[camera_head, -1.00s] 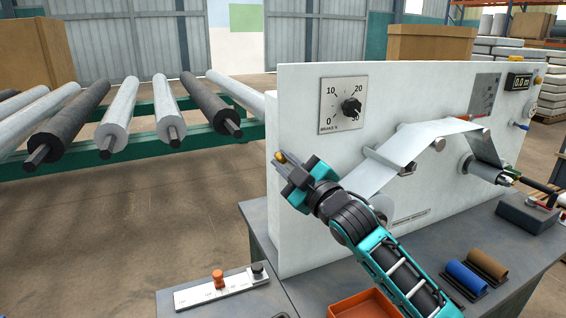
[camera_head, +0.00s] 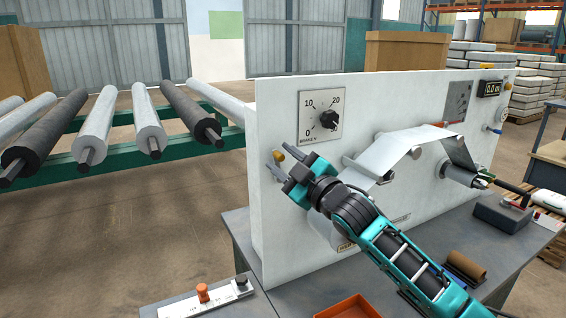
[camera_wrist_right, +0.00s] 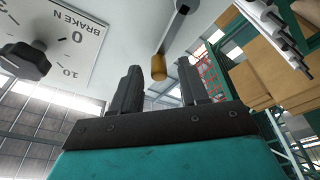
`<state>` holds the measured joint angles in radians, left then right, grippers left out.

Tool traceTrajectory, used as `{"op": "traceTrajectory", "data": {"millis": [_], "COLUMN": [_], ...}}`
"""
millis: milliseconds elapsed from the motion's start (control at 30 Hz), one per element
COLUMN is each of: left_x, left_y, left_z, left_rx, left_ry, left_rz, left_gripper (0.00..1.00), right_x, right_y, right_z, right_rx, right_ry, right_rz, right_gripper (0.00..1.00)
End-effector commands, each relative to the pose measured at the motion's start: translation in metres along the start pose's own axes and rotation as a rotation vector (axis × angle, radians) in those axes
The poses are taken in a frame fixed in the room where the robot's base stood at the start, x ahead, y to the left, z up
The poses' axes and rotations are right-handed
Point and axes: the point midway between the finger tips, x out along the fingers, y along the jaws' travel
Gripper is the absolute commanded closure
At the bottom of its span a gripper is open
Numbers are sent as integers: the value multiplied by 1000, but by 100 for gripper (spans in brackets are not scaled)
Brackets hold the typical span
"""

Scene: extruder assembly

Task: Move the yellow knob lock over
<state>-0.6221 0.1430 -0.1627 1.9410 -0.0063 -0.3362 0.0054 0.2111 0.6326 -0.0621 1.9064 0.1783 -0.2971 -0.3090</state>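In the right wrist view the yellow knob (camera_wrist_right: 159,67) sits on the end of a grey metal lever (camera_wrist_right: 180,27). My right gripper (camera_head: 294,163) is at the panel beside the knob. In the right wrist view my right gripper (camera_wrist_right: 160,66) has its fingers spread, with the knob between the tips in the picture and a gap on each side. I cannot tell how deep the knob lies between them. My left gripper is out of view.
The white panel (camera_head: 290,230) carries a brake dial (camera_head: 329,119) and a web strip (camera_head: 392,152). On the grey table are an orange tray (camera_head: 347,308), a brown roll (camera_head: 465,265) and a white plate with an orange knob (camera_head: 202,292). Rollers (camera_head: 148,125) stand behind left.

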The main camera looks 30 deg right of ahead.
Motion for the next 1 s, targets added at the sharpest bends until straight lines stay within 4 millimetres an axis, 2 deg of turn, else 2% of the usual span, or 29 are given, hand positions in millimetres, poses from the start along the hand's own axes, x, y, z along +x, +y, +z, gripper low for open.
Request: {"op": "traceTrajectory", "data": {"millis": [300,800,1000], "left_x": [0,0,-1], "left_y": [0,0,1], "left_z": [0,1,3], "left_rx": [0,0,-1], "left_ry": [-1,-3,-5], "left_rz": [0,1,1], "left_gripper": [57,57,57], "right_x": [-3,-50,-58], "right_y": [-1,-1,-1], "right_z": [-1,-12,-15], "right_rx": [1,1,0], "right_ry": [0,0,1], "right_rz": [-1,-2,-1], "right_gripper": [53,53,53]}}
